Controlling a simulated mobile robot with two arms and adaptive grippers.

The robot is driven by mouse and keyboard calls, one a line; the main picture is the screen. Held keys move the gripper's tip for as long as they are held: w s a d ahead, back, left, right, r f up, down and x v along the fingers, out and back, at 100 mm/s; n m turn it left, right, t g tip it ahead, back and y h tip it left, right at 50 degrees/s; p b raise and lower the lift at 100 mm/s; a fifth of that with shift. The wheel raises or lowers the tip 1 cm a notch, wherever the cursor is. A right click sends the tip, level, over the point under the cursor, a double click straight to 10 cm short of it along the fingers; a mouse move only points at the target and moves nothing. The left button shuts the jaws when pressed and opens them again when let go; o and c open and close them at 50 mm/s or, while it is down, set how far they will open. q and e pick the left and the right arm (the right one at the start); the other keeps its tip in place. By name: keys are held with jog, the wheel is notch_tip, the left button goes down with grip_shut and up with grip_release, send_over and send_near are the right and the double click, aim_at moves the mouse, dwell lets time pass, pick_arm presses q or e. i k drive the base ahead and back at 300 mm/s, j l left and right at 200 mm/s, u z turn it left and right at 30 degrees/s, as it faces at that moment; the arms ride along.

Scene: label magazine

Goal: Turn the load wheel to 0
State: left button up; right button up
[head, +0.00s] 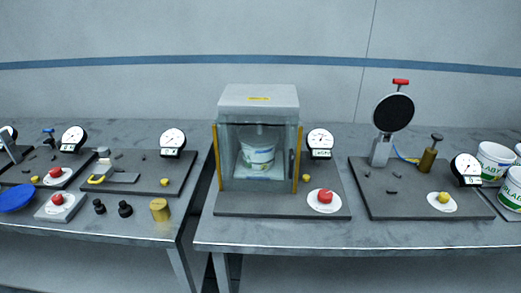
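No part that I can clearly tell to be the load wheel shows in the head view. A round black disc (393,113) stands tilted on a grey post at the right station, with a red handle (400,82) above it. Round white gauges stand at the stations: one at the far right (466,168), one beside the glass cabinet (320,141), one on the left table (172,140) and one further left (73,137). Their small readings are too blurred to read surely. Neither of my grippers is in view.
A clear-walled cabinet (258,97) holds a white labelled tub (257,155). Red buttons (325,196) and yellow knobs (444,197) sit on the dark base plates. White tubs (494,160) stand far right. A gap separates the two tables. A brass cylinder (159,210) stands near the left table's front edge.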

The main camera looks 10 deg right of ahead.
aim_at(325, 196)
jog(key=j+z, duration=0.3)
jog(key=j, duration=0.4)
jog(key=j+z, duration=0.3)
jog(key=j, duration=0.4)
